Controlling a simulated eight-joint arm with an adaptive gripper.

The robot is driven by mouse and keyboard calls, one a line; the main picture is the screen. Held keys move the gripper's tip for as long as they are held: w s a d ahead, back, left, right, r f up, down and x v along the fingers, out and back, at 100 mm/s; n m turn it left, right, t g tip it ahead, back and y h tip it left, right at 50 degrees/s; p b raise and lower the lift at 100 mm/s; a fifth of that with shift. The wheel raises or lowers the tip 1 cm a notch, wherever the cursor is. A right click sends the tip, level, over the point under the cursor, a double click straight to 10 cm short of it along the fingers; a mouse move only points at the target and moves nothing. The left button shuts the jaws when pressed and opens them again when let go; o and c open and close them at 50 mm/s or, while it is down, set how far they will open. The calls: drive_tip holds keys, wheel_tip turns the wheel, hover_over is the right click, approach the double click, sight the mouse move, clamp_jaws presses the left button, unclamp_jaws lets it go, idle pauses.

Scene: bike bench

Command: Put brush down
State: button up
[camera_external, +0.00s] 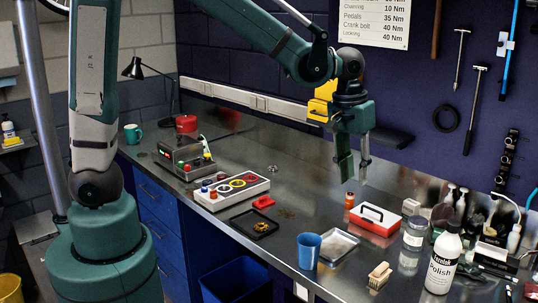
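A small brush (380,275) with a tan body and pale bristles is on the metal bench (335,295), near its front edge and left of the white Polish bottle (443,262). My gripper (354,178) hangs above the bench, up and to the left of the brush and well apart from it. Its fingers point down with a gap between them, and I see nothing held there.
A blue cup (309,250), a silver tray (340,244) and a red box (375,220) with a handle stand near the brush. A black tray (254,223) and a panel with coloured rings (232,190) lie further left. Bottles crowd the right end.

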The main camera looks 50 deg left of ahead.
drive_tip(key=s+a+r+t, duration=0.15)
drive_tip(key=a+r, duration=0.45)
drive_tip(key=a, duration=0.6)
drive_tip(key=s+a+t, duration=0.1)
drive_tip(key=s+a, duration=0.4)
drive_tip(key=a, duration=0.3)
drive_tip(key=s+a+r+t, duration=0.1)
drive_tip(key=s+a, duration=0.3)
drive_tip(key=a, duration=0.4)
drive_tip(key=s+a+r+t, duration=0.1)
drive_tip(key=s+a+t, duration=0.1)
drive_tip(key=s+a, duration=0.3)
drive_tip(key=a, duration=0.3)
drive_tip(key=shift+s+r+y, duration=0.15)
drive_tip(key=shift+s+y, duration=0.2)
drive_tip(key=shift+y, duration=0.05)
